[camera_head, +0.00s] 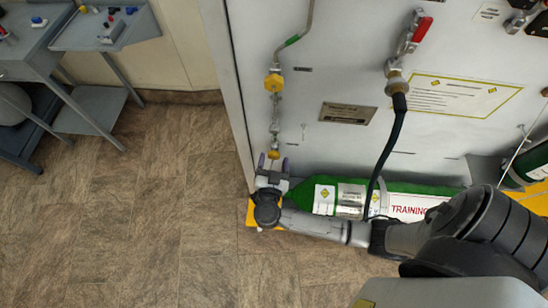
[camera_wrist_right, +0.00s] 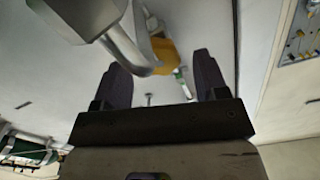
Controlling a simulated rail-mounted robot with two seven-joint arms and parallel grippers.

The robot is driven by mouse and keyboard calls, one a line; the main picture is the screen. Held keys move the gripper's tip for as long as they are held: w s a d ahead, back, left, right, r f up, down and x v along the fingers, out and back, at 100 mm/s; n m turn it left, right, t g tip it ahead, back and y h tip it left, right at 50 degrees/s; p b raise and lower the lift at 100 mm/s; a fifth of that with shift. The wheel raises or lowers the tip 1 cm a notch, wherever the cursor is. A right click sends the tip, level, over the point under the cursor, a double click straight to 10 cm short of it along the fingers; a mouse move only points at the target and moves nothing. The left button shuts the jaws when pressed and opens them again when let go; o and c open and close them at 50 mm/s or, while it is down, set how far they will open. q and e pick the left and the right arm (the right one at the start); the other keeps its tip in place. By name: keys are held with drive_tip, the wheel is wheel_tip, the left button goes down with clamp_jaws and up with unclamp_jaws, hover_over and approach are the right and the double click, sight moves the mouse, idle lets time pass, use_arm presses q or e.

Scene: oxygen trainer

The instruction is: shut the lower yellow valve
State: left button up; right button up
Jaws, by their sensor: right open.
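The lower yellow valve (camera_head: 273,154) is low on the left part of the light grey panel, at the bottom of a thin metal line. My right gripper (camera_head: 271,170) is just below it, with its fingers apart and pointing up toward it. In the right wrist view, a yellow part (camera_wrist_right: 163,54) shows between and beyond the two dark fingertips of the right gripper (camera_wrist_right: 163,76), partly behind a blurred grey metal piece. I cannot tell whether a finger touches the valve. The gripper hides the area below it. My left gripper is not in view.
A second yellow valve (camera_head: 273,83) sits higher on the same line. A green cylinder (camera_head: 410,189) lies along the panel's foot, right of the gripper. A black hose (camera_head: 388,148) hangs from a red-handled valve (camera_head: 420,30). Grey carts (camera_head: 95,55) stand at upper left; the floor (camera_head: 130,220) is clear.

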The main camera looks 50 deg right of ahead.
drive_tip(key=shift+x, duration=0.8)
